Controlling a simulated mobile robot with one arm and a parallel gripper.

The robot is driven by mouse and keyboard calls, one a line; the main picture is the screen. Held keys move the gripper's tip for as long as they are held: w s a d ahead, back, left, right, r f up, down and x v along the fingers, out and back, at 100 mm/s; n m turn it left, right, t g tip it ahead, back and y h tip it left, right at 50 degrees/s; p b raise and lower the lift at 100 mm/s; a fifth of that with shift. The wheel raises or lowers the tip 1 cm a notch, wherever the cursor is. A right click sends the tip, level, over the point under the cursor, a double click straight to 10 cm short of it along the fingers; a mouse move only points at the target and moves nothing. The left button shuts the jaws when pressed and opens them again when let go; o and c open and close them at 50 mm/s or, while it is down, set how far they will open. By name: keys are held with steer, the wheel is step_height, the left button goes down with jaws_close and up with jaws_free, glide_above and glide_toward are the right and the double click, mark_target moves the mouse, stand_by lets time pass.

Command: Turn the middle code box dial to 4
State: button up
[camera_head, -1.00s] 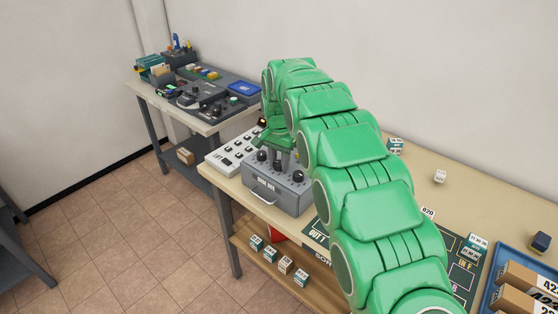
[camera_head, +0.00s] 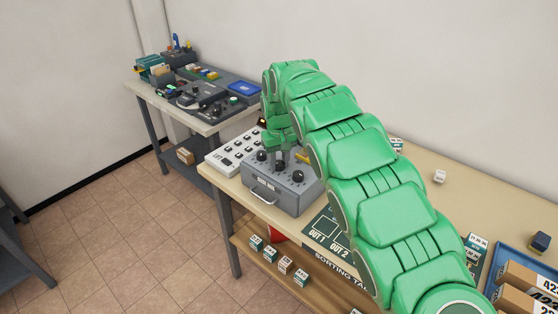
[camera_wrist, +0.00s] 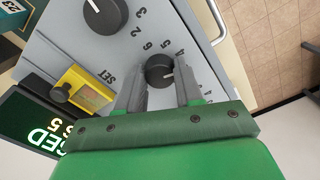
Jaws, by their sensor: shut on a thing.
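The grey code box (camera_head: 283,196) stands on the table's left part, with dark dials and a drawer handle on its front. In the wrist view, the middle dial (camera_wrist: 160,70) sits between the two fingers of my gripper (camera_wrist: 160,88), which is shut on it. Numbers ring the dial, with 6 and 5 legible above it. A white mark shows on the dial, but I cannot tell which number it points to. The right dial (camera_head: 298,177) also shows in the wrist view (camera_wrist: 105,14). The left dial (camera_head: 262,156) is free of the gripper.
A yellow SET plate (camera_wrist: 86,91) with a dark knob lies beside the dials. A white button panel (camera_head: 232,152) stands left of the box. Trays and parcels (camera_head: 520,290) lie at the right.

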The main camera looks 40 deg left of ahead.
mark_target(279, 162)
steer(key=shift+n, duration=1.5)
steer(key=o, duration=1)
steer(key=shift+o, duration=0.2)
steer(key=shift+r, duration=3.95)
